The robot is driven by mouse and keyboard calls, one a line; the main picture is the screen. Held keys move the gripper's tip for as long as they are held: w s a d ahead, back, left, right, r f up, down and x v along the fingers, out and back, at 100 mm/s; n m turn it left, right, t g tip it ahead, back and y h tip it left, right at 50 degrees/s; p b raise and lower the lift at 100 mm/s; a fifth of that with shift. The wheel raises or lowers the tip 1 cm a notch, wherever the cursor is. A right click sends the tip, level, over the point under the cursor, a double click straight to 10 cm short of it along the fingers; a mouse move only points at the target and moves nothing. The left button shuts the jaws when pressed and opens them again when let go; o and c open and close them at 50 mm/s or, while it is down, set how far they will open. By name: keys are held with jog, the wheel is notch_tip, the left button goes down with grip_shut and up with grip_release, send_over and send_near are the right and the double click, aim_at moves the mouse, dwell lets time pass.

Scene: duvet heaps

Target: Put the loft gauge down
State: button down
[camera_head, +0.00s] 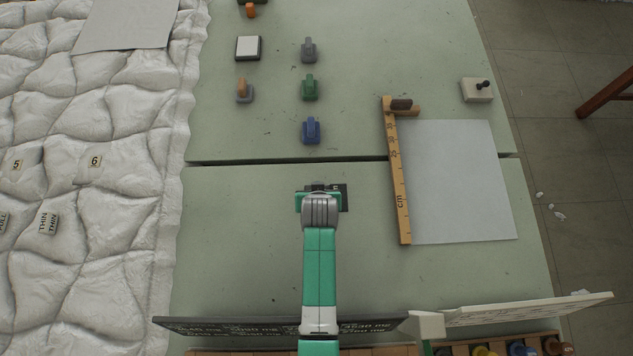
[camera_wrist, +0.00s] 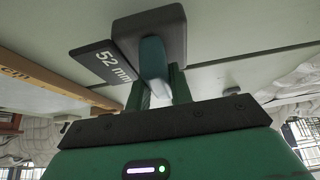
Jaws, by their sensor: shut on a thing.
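My gripper (camera_wrist: 157,88) is shut on the teal upright grip of a dark grey block, which I take to be the loft gauge (camera_wrist: 160,22). A black plate marked "52 mm" (camera_wrist: 103,60) sits beside the block in the wrist view; I cannot tell whether they are joined. In the head view my gripper (camera_head: 319,200) is over the near part of the pale green table (camera_head: 250,250), and it hides most of the gauge. Only part of the black plate (camera_head: 342,196) shows there. I cannot tell whether the block touches the table.
A wooden cm rule (camera_head: 398,180) lies along a grey sheet (camera_head: 460,180) to the right. Grey (camera_head: 308,50), green (camera_head: 309,88) and blue (camera_head: 311,131) handled blocks stand beyond a table seam. A quilted duvet (camera_head: 90,120) lies left. Table around my gripper is clear.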

jog(key=shift+a+f, duration=0.15)
jog(key=shift+f, duration=1.3)
jog(key=shift+s+f, duration=0.1)
jog(key=shift+f, duration=0.05)
jog(key=c, duration=1.3)
grip_release()
jog(key=shift+o, duration=0.2)
jog(key=shift+r, duration=0.35)
jog(key=p+v, duration=0.2)
jog(key=v, duration=0.9)
jog(key=shift+s+r, duration=0.2)
jog(key=shift+s, duration=0.05)
